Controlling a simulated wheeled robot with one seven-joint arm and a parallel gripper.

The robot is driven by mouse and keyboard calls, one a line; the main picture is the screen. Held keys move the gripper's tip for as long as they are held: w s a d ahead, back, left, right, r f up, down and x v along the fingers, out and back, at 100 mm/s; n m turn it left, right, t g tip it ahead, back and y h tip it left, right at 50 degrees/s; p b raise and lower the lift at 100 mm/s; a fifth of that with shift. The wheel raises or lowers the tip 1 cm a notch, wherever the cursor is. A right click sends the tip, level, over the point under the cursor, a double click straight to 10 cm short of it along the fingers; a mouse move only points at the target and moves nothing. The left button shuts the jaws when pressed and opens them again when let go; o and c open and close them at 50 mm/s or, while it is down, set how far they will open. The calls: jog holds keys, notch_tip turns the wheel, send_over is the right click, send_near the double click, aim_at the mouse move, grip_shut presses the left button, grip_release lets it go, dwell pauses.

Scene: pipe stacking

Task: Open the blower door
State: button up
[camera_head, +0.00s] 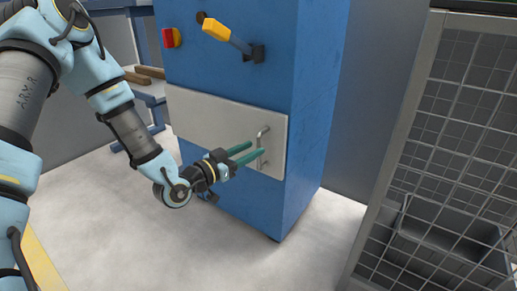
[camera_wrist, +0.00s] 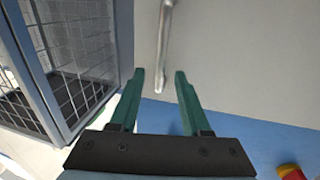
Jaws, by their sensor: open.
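The blue blower cabinet (camera_head: 245,70) stands upright with a pale grey door (camera_head: 205,118) on its front. The door looks shut and flush with the front. A metal bar handle (camera_head: 262,133) is upright near the door's right edge. My gripper (camera_head: 256,149) is open, its two green fingers pointing at the door beside the handle. In the wrist view, the handle (camera_wrist: 164,45) shows between the two fingertips (camera_wrist: 160,74), near the handle's end. No finger is closed on it. I cannot tell whether a finger touches the handle or door.
A yellow-handled lever (camera_head: 216,29) and a red switch (camera_head: 171,38) sit above the door. A wire mesh cage (camera_head: 440,130) stands at right, with floor between. A bench (camera_head: 150,90) is behind at left. The pale floor (camera_head: 120,240) in front is clear.

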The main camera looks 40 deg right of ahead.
aim_at(259, 168)
jog(key=shift+w+d, duration=0.1)
jog(key=shift+d, duration=1.7)
grip_shut()
